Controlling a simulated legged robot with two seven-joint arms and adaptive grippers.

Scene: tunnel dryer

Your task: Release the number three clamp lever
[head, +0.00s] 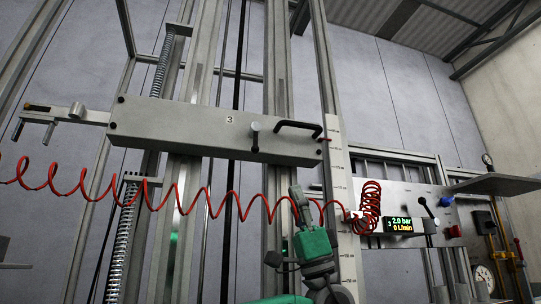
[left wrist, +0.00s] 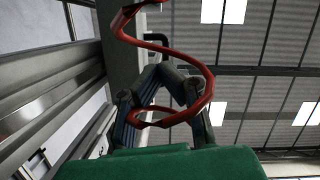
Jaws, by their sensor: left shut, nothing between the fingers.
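A grey crossbeam marked 3 (head: 220,133) spans the upright rails in the head view. A black bent handle (head: 298,124) is to the right of that lever. My left gripper (head: 295,189), with a green body, is below the beam's right end, apart from the lever. Its fingers are shut and empty; the fingertips also show in the left wrist view (left wrist: 160,72). My right gripper is not in view.
A red coiled hose (head: 158,205) hangs across the rails, close to my left fingers; it crosses them in the left wrist view (left wrist: 207,85). A panel with a lit display (head: 401,225) stands at right. A grey shelf (head: 497,184) juts out at far right.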

